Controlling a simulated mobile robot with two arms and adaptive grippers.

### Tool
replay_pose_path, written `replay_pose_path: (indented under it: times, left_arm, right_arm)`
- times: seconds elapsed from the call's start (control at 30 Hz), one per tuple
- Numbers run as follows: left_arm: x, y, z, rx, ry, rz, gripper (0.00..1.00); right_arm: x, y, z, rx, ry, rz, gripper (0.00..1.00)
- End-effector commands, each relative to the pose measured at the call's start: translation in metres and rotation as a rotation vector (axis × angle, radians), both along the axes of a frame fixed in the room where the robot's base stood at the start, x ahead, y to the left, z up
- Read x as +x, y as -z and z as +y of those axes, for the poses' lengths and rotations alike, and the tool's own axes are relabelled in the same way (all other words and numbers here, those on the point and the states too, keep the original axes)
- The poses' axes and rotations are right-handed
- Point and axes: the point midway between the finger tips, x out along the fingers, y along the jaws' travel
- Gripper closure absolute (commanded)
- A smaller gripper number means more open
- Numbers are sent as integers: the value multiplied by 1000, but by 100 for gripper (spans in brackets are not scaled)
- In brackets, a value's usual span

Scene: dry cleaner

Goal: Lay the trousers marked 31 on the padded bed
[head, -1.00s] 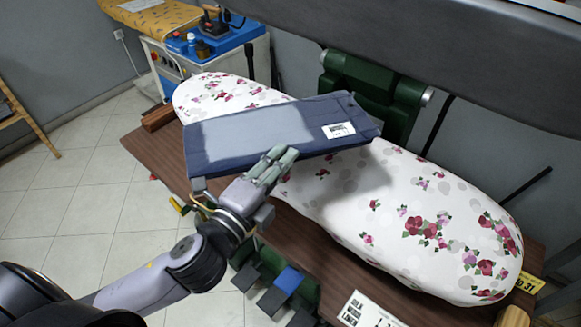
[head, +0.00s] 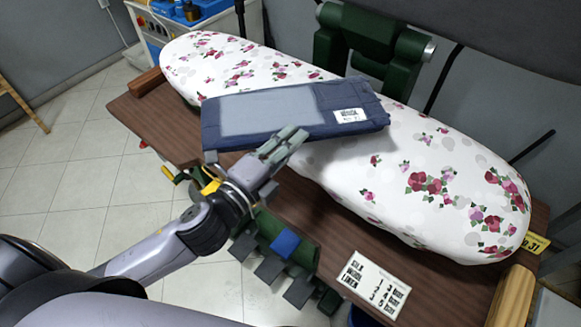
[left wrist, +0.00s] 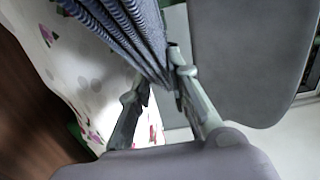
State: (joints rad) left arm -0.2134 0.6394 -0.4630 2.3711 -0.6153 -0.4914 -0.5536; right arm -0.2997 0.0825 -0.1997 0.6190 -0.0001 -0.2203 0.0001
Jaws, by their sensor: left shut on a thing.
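The folded dark blue trousers (head: 230,138) have a lighter grey-blue panel and a white label, too small to read surely. My left gripper (head: 285,143) is shut on their near edge. The trousers appear over the middle of the padded bed (head: 450,195), which is white with pink and red flowers; whether they touch it I cannot tell. In the left wrist view, the layered trouser folds (left wrist: 125,35) run between the fingers, with the flowered bed (left wrist: 85,75) beyond. My right gripper is not in view.
The bed stands on a brown wooden table (head: 150,115). A white card (head: 370,287) lists fabric settings. A yellow tag (head: 535,242) ends in 31. Dark green machine parts (head: 370,50) stand behind the bed. Pedals (head: 285,245), one blue, are below the front edge.

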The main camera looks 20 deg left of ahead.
Motion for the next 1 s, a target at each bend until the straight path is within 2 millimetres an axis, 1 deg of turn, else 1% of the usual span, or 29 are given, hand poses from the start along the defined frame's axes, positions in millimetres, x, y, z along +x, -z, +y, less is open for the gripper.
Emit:
replay_pose_path:
  times: [0.03,0.27,0.43,0.57,0.77,0.8,1.0]
  left_arm:
    - [0,9,0,2,0,-2,100]
    - [0,27,0,1,0,-4,100]
    - [0,55,0,0,-2,-2,100]
    - [0,62,0,1,1,-4,100]
    - [0,62,0,1,2,-5,100]
    - [0,63,0,1,1,0,80]
    - [0,63,0,2,1,-2,67]
  right_arm:
    - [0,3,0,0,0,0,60]
    - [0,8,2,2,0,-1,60]
    - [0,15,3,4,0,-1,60]
    - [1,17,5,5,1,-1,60]
    - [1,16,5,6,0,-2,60]
    - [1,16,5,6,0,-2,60]
    - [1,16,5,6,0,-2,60]
